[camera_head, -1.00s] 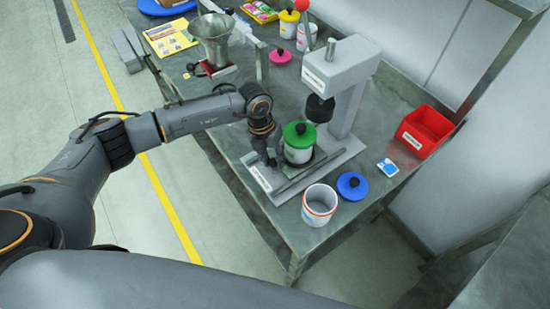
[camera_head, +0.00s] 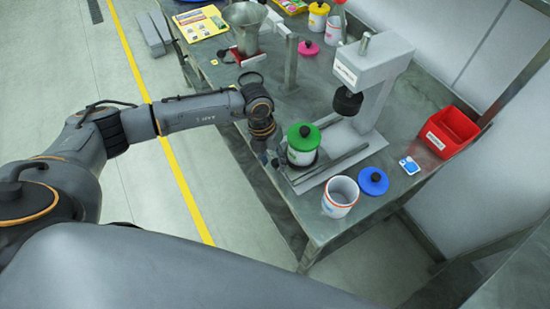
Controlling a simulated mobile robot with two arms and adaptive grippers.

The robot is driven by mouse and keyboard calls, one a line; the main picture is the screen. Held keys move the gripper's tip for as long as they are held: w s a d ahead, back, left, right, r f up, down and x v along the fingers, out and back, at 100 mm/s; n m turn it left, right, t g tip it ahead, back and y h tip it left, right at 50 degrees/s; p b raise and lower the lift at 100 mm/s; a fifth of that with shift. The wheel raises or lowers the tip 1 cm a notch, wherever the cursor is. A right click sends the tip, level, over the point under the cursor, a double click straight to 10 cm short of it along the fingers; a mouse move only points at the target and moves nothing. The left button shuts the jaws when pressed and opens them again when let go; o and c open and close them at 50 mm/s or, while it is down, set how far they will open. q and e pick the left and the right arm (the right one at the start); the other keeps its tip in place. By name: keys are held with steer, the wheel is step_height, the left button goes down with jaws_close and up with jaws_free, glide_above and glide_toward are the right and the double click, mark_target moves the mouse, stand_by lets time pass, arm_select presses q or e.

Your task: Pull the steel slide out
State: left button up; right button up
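A steel funnel (camera_head: 245,22) stands on a red base (camera_head: 241,57) at the far end of the bench, with small dark parts beside it. I cannot clearly make out a separate steel slide there. A grey press (camera_head: 374,70) stands over a base plate (camera_head: 320,178) with long steel rails (camera_head: 345,157). A white drum with a green lid (camera_head: 303,137) stands on this plate, in front of the press head. My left gripper (camera_head: 273,160) points down close to the left of the drum; its fingers are small and dark, and their opening is unclear. My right gripper is out of view.
An open white tub (camera_head: 340,196) and a blue lid (camera_head: 373,181) are near the bench's front edge. A red bin (camera_head: 450,131) and a blue-white card (camera_head: 409,165) are at right. An upright post (camera_head: 291,62) stands beside the funnel.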

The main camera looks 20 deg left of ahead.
arm_select(q)
steer(key=shift+w+r, duration=0.1)
steer(key=shift+r, duration=0.4)
step_height(320, 180, up, 11)
steer(key=a, duration=0.2)
steer(key=shift+a, duration=0.15)
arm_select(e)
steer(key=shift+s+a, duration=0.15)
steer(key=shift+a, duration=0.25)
arm_select(q)
steer(key=shift+f, duration=0.1)
